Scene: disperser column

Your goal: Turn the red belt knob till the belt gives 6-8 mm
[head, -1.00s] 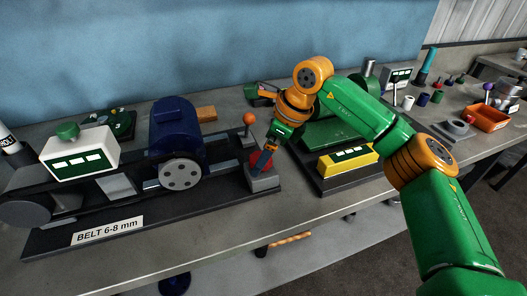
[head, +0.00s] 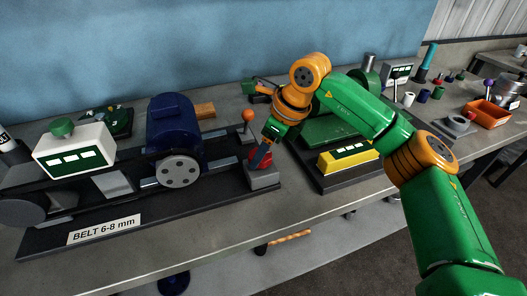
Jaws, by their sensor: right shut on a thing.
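The red belt knob (head: 262,157) sits on a grey block at the right end of the black belt base. My right gripper (head: 262,158) reaches down to it from the right and is shut on the knob, hiding part of it. The belt unit has a dark blue motor (head: 174,122) with a grey pulley (head: 178,171). A white gauge box (head: 75,151) with a green cap stands at the left; its display is too small to read. A label (head: 103,229) reads "BELT 6-8 mm". My left gripper is not in view.
An orange ball-topped lever (head: 248,116) stands close behind the knob. A yellow display box (head: 347,157) on a dark base is to the right, below my right arm. An orange bin (head: 487,115) stands far right. The bench front is clear.

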